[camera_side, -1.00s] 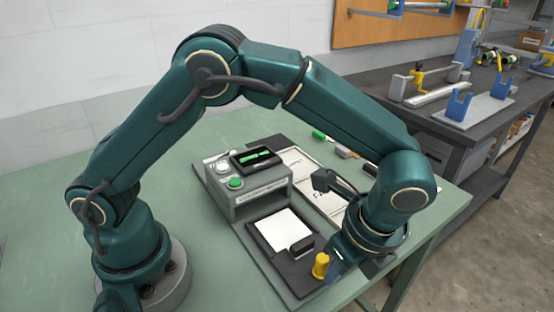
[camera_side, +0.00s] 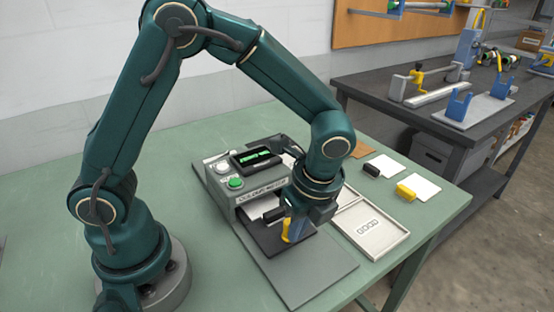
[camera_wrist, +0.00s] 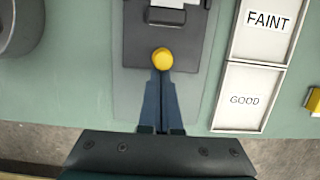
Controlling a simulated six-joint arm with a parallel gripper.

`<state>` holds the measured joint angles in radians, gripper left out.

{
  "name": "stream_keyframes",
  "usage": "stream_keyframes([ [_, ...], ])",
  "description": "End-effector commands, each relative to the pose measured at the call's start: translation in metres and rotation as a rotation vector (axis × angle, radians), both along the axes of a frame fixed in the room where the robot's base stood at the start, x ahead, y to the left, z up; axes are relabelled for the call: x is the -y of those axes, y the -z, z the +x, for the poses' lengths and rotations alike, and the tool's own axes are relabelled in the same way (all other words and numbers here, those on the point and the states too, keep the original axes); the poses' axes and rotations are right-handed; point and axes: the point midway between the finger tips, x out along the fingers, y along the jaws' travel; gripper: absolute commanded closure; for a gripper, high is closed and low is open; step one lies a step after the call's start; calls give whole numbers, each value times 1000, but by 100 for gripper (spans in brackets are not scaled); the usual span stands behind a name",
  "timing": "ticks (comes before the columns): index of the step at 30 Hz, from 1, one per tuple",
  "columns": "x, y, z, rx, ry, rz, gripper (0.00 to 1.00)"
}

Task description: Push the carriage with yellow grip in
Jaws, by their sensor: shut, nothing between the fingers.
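The dark carriage (camera_side: 264,240) lies partly inside the grey press (camera_side: 243,180), with its front part sticking out. Its yellow grip (camera_side: 286,231) stands at the carriage's front end. The grip also shows as a round yellow top in the wrist view (camera_wrist: 162,59). A white sheet (camera_side: 258,208) on the carriage is partly under the press. My gripper (camera_wrist: 160,74) is shut and empty, with its blue fingertips at the near side of the yellow grip, seemingly touching it. In the side view my wrist partly hides the grip and the carriage's right side.
Trays marked FAINT (camera_wrist: 264,28) and GOOD (camera_wrist: 243,97) lie right of the carriage. White cards with a black block (camera_side: 371,171) and a yellow block (camera_side: 406,192) lie farther right. The grey base plate (camera_side: 318,272) is bare in front of the carriage.

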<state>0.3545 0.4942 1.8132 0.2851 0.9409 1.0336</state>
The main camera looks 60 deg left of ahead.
Motion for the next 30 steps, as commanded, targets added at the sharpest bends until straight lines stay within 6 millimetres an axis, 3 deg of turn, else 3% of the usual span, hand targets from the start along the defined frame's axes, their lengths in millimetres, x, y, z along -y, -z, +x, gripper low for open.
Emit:
stream_keyframes([
  [4, -11, 0, -1, -1, 0, 1, 100],
  [17, -11, 0, -1, -3, 3, 6, 100],
  [20, -1, 0, 0, -1, 7, 3, 100],
  [25, 32, 1, 0, 1, 9, -3, 100],
  [30, 42, -41, 1, 11, 2, -9, 100],
])
